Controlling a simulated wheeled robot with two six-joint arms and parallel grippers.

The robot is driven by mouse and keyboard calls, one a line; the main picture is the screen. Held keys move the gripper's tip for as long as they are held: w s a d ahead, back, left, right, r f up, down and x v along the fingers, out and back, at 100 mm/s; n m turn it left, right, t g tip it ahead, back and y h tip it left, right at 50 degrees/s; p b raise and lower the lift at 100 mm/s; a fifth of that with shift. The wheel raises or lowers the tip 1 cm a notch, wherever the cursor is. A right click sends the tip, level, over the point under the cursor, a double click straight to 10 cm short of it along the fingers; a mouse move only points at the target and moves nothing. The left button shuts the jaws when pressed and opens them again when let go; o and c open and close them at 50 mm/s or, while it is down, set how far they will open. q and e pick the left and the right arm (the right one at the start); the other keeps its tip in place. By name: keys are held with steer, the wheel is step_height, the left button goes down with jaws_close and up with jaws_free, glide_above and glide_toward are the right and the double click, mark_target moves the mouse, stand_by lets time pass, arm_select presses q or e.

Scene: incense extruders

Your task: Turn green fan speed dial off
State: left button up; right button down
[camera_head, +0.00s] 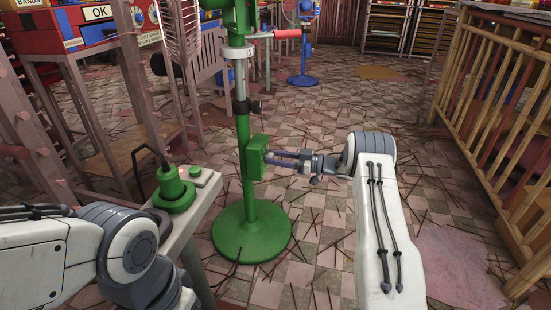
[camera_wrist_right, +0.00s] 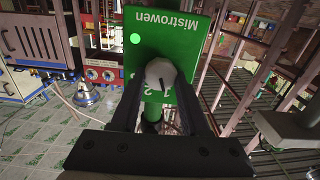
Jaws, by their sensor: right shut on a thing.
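The green fan stands on a round green base (camera_head: 251,232) with a green pole (camera_head: 243,125). Its green control box (camera_head: 256,156) is on the pole. In the right wrist view the box's face (camera_wrist_right: 160,35) reads "Mistrowen" upside down and has a light green dot. A whitish round dial (camera_wrist_right: 160,73) with a dark mark sits on that face, with digits 1 and 2 beside it. Other markings are hidden. My right gripper (camera_head: 272,157) reaches the box from the right and is shut on the dial, one finger on each side. My left gripper is not in view; only my left arm shows.
A small table (camera_head: 172,240) left of the fan holds a green lamp-like device (camera_head: 174,190) and a green button box (camera_head: 201,176). A wooden railing (camera_head: 500,120) is at the right. A blue fan (camera_head: 303,79) stands behind. Thin sticks litter the tiled floor.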

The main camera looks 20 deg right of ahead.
steer(key=n+p, duration=0.1)
steer(key=n, duration=0.2)
steer(key=shift+s+p, duration=0.1)
steer(key=shift+p, duration=0.3)
steer(key=shift+s+f+n+p, duration=0.15)
steer(key=shift+n+p, duration=0.35)
steer(key=shift+n, duration=1.9)
steer(key=shift+c, duration=2)
jaws_free()
